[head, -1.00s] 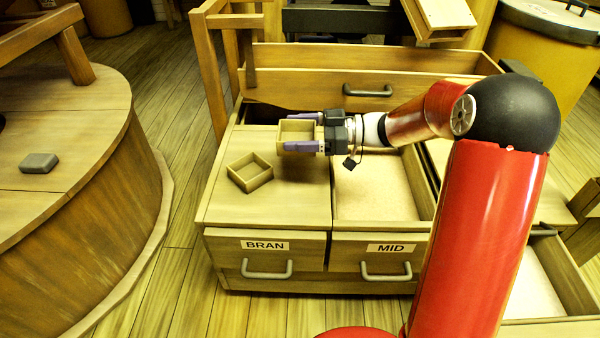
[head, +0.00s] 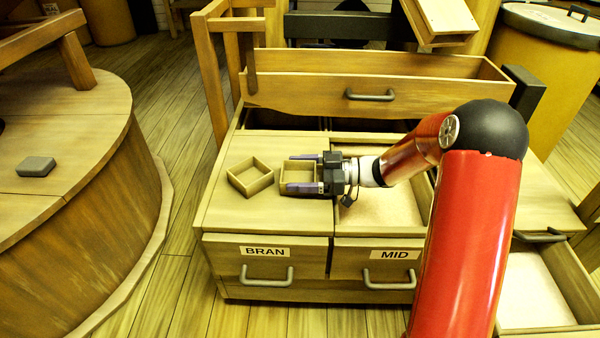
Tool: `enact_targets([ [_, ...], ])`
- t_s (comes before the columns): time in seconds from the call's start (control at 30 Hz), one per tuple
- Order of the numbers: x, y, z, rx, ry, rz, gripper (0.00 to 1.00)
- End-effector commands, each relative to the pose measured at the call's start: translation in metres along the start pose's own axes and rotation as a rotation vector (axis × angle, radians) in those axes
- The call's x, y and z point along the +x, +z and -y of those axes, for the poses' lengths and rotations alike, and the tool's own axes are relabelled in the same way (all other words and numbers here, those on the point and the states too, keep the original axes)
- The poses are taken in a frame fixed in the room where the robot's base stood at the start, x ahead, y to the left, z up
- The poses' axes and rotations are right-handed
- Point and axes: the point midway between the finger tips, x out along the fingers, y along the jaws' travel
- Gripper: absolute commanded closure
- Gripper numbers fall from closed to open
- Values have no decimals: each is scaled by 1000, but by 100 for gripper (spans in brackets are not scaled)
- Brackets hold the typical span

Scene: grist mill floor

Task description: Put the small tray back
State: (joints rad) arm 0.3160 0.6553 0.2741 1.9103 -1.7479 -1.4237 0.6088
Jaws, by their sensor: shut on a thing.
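My gripper (head: 303,172) is shut on a small square wooden tray (head: 297,168), with one purple finger along its far side and one along its near side. The held tray is open-topped and looks empty. It is over the plain wooden lid (head: 290,213) of the bin labelled BRAN, close to its right edge. I cannot tell whether it touches the lid. A second, similar small tray (head: 241,186) sits turned at an angle on the lid, just left of the held one, with a narrow gap between them.
The open MID bin (head: 375,213) with pale contents lies right of the lid, under my arm. A long wooden drawer (head: 310,93) stands behind. A wooden post frame (head: 215,85) rises at the back left. A round wooden millstone casing (head: 75,245) stands left across the floor.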

Motion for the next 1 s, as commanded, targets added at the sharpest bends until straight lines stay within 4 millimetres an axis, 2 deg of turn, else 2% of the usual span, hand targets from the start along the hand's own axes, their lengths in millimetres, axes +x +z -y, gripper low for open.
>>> enact_targets([
  [0.1,0,3,0,1,0,0,64],
  [0.13,0,3,0,0,0,0,21],
  [0.3,0,2,0,0,0,0,1],
  [0.67,-4,-1,0,0,2,1,1],
  [0.77,-19,-1,-1,0,4,1,1],
  [1.0,-71,-2,-1,0,5,1,1],
])
